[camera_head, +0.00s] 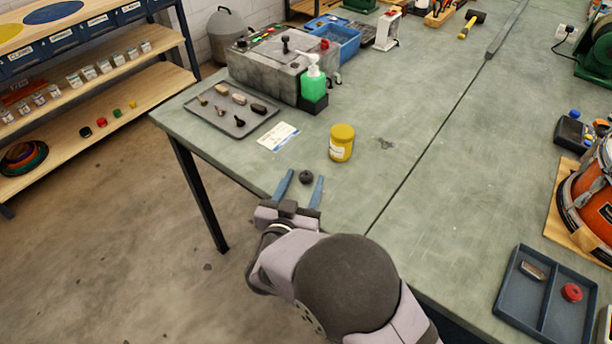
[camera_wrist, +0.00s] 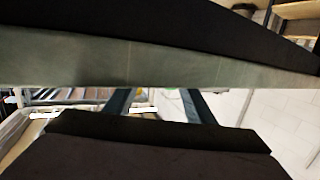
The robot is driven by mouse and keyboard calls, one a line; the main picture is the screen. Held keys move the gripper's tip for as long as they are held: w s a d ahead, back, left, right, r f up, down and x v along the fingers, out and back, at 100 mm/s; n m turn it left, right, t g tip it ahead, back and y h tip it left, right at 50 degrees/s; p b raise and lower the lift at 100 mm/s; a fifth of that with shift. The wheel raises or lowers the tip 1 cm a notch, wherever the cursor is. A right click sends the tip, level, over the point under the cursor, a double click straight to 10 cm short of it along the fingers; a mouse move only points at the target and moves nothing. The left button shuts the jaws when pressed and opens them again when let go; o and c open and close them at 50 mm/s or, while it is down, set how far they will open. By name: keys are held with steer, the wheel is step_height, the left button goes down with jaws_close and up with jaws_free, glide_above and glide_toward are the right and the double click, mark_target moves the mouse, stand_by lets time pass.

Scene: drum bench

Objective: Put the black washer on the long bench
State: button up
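A small dark round piece that looks like the black washer (camera_head: 306,177) lies on the long grey-green bench (camera_head: 400,230), near its front left edge. My gripper (camera_head: 301,182) is at that edge, with its two blue fingers spread on either side of the washer. A gap shows between the left finger and the washer, and the right finger is close to it. In the wrist view the fingers run up to a pale green-grey band that hides their tips. I cannot make out the washer there.
A yellow jar (camera_head: 341,143) stands behind the washer. A grey tray (camera_head: 215,112) of small parts, a paper label (camera_head: 278,137) and a green bottle (camera_head: 314,85) are further back. A divided blue tray (camera_head: 545,305) is at right. Shelves (camera_head: 130,95) at left hold small coloured pieces, one black (camera_head: 86,132).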

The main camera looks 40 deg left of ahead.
steer(key=c, duration=1.1)
step_height(320, 180, up, 22)
steer(key=p, duration=1.2)
